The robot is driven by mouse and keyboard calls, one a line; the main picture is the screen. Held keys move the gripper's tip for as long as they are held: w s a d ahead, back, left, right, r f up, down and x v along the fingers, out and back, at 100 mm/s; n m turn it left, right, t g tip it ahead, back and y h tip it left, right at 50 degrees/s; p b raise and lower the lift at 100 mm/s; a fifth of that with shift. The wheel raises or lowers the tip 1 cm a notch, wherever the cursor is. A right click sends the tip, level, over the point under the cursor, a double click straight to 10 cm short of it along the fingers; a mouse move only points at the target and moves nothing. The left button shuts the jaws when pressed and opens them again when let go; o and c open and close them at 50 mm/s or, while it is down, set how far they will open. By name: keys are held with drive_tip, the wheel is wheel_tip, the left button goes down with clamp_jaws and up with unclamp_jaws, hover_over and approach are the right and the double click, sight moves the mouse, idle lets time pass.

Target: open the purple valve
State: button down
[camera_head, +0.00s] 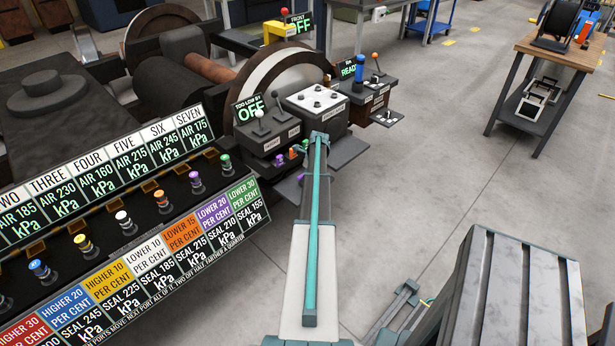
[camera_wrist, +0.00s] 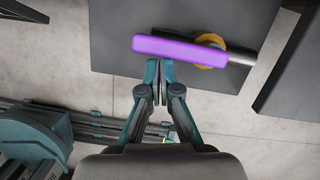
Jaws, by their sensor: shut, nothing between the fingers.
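The purple valve handle (camera_wrist: 185,50) is a long rounded bar in the wrist view. It lies nearly level in the picture, across a dark pipe with a yellow-orange ring (camera_wrist: 211,46). My gripper (camera_wrist: 158,64) is shut and empty. Its fingertips are just below the bar's left half in the picture; I cannot tell if they touch it. In the head view a small purple piece (camera_head: 292,154) shows left of my arm's far end, beside the control box. My arm hides much of that spot and the fingertips.
A label panel (camera_head: 130,240) with several coloured knobs fills the left. A control box (camera_head: 318,103) with a white top stands behind my arm's end. A dark plate (camera_wrist: 190,75) lies beneath the valve. A slatted bench (camera_head: 515,290) is at lower right. The floor between is open.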

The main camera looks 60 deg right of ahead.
drive_tip(key=shift+a, duration=0.1)
drive_tip(key=s+a+r, duration=0.1)
drive_tip(key=s+r, duration=0.5)
drive_tip(key=r, duration=0.3)
drive_tip(key=shift+a+r+b, duration=0.3)
drive_tip(key=shift+r, duration=0.05)
drive_tip(key=shift+s, duration=0.1)
